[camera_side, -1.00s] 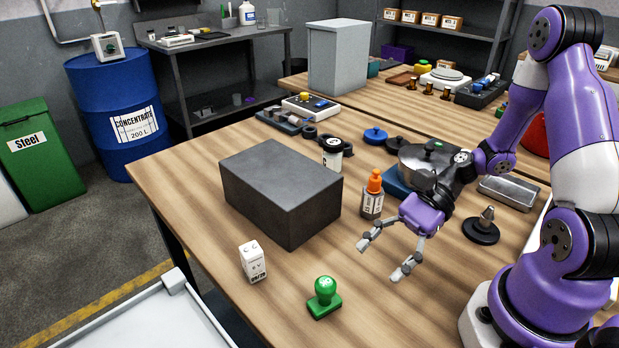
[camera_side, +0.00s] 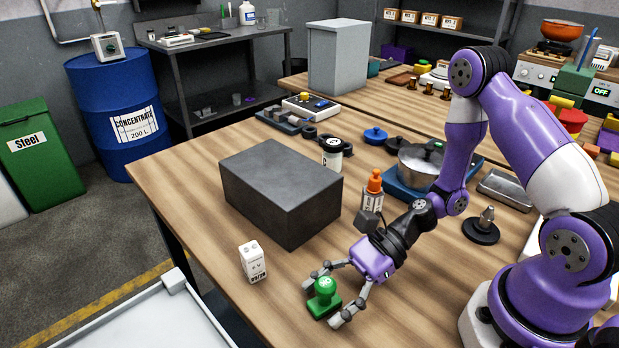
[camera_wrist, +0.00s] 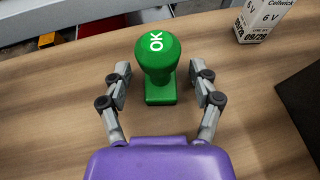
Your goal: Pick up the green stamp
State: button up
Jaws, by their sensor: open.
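The green stamp (camera_side: 324,294) stands upright on the wooden table, near its front edge, in the side view. It has a round knob and a rectangular base. In the wrist view the stamp (camera_wrist: 157,62) shows a white "OK" on its knob. My gripper (camera_side: 325,298) is open, low over the table, with one finger on each side of the stamp. In the wrist view my gripper (camera_wrist: 160,88) has a visible gap between each finger and the stamp.
A white box-shaped battery (camera_side: 252,262) stands left of the stamp; it also shows in the wrist view (camera_wrist: 262,18). A large dark grey block (camera_side: 280,190) lies behind. An orange-capped bottle (camera_side: 373,190) stands behind my gripper. The table's front edge is close to the stamp.

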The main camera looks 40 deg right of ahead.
grip_shut()
